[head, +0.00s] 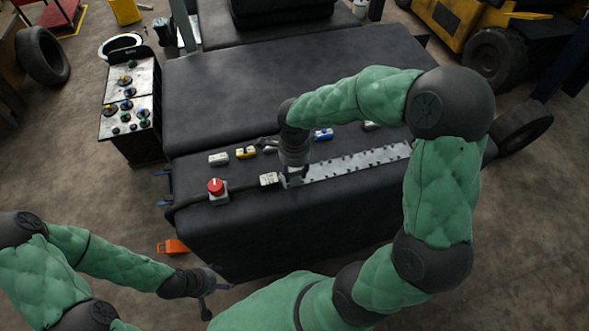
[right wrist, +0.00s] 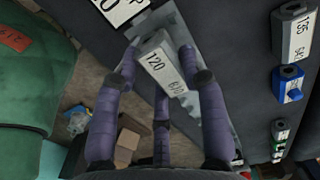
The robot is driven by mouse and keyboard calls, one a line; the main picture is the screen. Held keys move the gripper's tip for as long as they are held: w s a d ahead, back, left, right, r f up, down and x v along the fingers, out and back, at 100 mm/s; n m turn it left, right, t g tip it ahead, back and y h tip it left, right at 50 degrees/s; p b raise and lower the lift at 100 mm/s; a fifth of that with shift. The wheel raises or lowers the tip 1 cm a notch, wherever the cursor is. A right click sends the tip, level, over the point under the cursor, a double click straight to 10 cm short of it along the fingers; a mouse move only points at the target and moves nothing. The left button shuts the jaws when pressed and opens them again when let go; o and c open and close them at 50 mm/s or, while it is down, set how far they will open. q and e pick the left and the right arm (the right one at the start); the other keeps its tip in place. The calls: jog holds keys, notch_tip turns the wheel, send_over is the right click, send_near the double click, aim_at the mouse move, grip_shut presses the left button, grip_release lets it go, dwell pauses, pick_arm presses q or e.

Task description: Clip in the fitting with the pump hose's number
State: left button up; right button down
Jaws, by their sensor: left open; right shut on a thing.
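My right gripper (head: 291,180) is shut on a pale fitting, which reads "120" in the right wrist view (right wrist: 160,62). It holds it at the left end of the metal clip rail (head: 358,161); whether the fitting is seated cannot be told. Just left is the pale block (head: 268,180) on the end of the black hose (head: 190,207). In the right wrist view this block (right wrist: 118,8) is cut off, with a "0" and a "P" showing. My left gripper (head: 208,288) is open and empty, low in front of the dark body.
Loose fittings lie behind the rail: white (head: 219,159), yellow (head: 246,152), blue (head: 323,134) and grey (head: 371,125). A grey one reads "135" in the right wrist view (right wrist: 293,35). A red button (head: 216,187) stands left. A control panel (head: 130,95) stands further left.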

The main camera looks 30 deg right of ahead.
jog(key=shift+f, duration=0.1)
dwell(0.3)
jog(key=shift+f+b, duration=0.1)
jog(key=shift+b, duration=0.4)
jog(key=shift+f+b, duration=0.55)
jog(key=shift+f, duration=0.05)
jog(key=shift+s, duration=0.1)
jog(key=c, duration=0.6)
grip_release()
notch_tip(320, 180, up, 12)
